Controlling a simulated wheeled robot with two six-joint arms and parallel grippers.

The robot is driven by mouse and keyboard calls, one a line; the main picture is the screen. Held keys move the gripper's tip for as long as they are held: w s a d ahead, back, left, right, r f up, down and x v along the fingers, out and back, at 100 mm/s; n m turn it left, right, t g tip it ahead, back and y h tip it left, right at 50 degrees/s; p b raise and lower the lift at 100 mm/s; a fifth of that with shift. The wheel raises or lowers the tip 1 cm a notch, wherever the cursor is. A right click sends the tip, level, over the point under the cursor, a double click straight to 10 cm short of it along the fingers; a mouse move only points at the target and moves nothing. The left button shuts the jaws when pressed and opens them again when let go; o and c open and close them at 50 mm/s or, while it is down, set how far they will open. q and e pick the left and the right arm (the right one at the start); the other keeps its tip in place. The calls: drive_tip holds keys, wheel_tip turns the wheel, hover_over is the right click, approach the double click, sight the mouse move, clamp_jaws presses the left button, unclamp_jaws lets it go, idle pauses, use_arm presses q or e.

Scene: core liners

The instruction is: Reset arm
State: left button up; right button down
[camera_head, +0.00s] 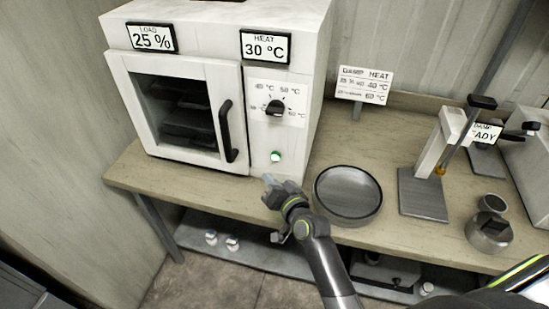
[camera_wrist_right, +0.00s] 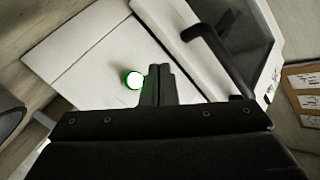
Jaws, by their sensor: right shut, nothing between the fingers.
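My right gripper (camera_head: 269,181) is shut and empty in the head view, in front of the lower right of a white oven (camera_head: 225,75), near its lit green button (camera_head: 275,157). In the right wrist view the shut fingers (camera_wrist_right: 158,72) point at the oven front, and the green button (camera_wrist_right: 133,80) shows just left of them. I cannot tell whether the fingertips touch the oven. The oven door (camera_head: 182,110) with its black handle (camera_head: 228,131) is shut. My left gripper does not show.
A round dark pan (camera_head: 347,193) stands on the wooden bench (camera_head: 300,158), right of my right gripper. A temperature sign (camera_head: 362,84) stands behind it. A stand with a metal base (camera_head: 422,195) and a round metal container (camera_head: 489,232) are farther right. A lower shelf holds small items.

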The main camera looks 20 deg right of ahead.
idle(0.3)
drive_tip(key=s+d+f+n+g+h, duration=0.2)
drive_tip(key=s+d+g, duration=0.25)
drive_tip(key=s, duration=0.65)
drive_tip(key=s+d+f+n+g+h, duration=0.15)
drive_tip(key=s+d+g, duration=0.3)
drive_tip(key=s, duration=0.75)
drive_tip(key=s+d+f+n+g+h, duration=0.1)
drive_tip(key=s+d+f+g+h, duration=0.3)
drive_tip(key=s, duration=0.7)
wheel_tip(320, 180, down, 24)
drive_tip(key=d+r+y+b, duration=0.1)
drive_tip(key=d+y, duration=0.1)
drive_tip(key=y, duration=0.1)
drive_tip(key=s+a+f+g+b, duration=0.1)
drive_tip(key=s+f, duration=1.3)
drive_tip(key=f, duration=0.3)
drive_tip(key=shift+s+f+g, duration=0.3)
drive_tip(key=shift+s+g, duration=0.1)
